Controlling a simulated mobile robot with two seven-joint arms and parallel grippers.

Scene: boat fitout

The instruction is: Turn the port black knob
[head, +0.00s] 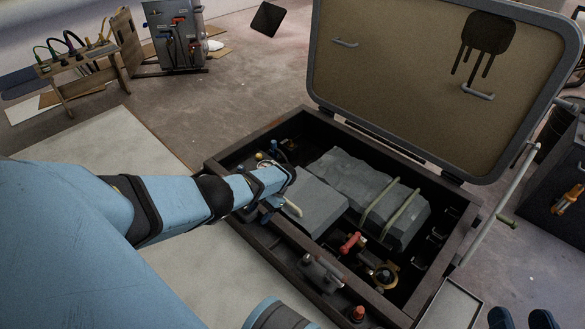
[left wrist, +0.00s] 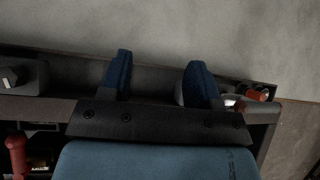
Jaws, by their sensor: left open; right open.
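My left gripper (head: 282,190) is over the left part of the open bay, close to its front rim. In the left wrist view its two blue fingers (left wrist: 160,78) stand apart, with a pale rounded part partly hidden behind the right finger. I cannot tell whether that part is the port black knob. A dark knob with a copper-coloured ring (head: 386,276) sits at the bay's front right, well away from this gripper. My right gripper (head: 524,318) shows only its dark blue fingertips at the bottom right, apart and empty.
The raised hatch lid (head: 430,80) stands behind the bay. Inside are grey blocks (head: 345,180) and a red handle (head: 350,243). The front rim (head: 275,252) carries a grey fitting (head: 322,270) and an orange-topped knob (head: 357,313). A lid stay (head: 505,195) rises at right.

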